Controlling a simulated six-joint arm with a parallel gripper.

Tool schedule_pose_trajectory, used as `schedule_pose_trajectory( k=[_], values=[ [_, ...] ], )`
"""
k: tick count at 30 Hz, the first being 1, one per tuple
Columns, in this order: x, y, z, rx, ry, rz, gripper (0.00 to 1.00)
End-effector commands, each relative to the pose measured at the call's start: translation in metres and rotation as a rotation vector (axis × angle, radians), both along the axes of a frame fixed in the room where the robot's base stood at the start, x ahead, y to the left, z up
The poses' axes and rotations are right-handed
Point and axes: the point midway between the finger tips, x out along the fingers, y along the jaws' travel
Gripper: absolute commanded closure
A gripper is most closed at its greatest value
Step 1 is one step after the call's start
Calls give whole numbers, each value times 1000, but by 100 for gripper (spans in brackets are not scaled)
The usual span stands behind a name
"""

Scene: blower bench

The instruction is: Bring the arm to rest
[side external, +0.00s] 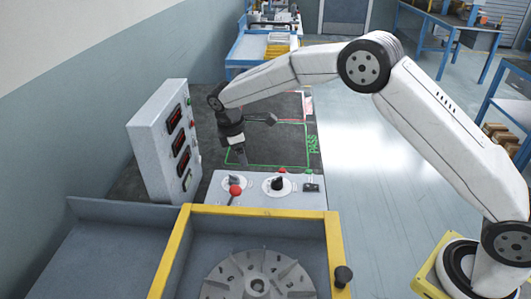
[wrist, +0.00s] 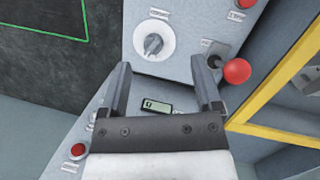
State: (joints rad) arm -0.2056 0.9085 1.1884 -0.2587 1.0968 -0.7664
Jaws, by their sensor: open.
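My gripper (side external: 238,158) hangs pointing down at the end of my bent arm, just behind the control panel (side external: 220,184) and right of the meter cabinet (side external: 150,150) in the side view. In the wrist view my gripper (wrist: 163,78) has its two fingers wide apart with nothing between them. Beyond the fingers lie a grey panel face with a round white dial and knob (wrist: 153,43) and a small display (wrist: 157,106). A lever with a red ball (wrist: 236,71) stands just right of the right finger. I cannot tell the exact gap to it.
A yellow-framed bin (side external: 190,240) holds a finned wheel (side external: 255,280) in front. A dark mat (side external: 285,105) with a green outline marked PASS lies behind the panel. Another knob (side external: 278,184) and a red button (wrist: 78,150) are on the controls. Open floor (side external: 365,150) lies right.

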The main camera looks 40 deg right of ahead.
Motion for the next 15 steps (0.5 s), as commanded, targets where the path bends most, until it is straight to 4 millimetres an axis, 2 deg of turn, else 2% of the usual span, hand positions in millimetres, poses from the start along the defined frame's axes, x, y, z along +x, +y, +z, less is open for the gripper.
schedule_pose_trajectory(
  k=[15],
  values=[
    [-83, -36, 26, 137, -128, -364, 17]
  ],
)
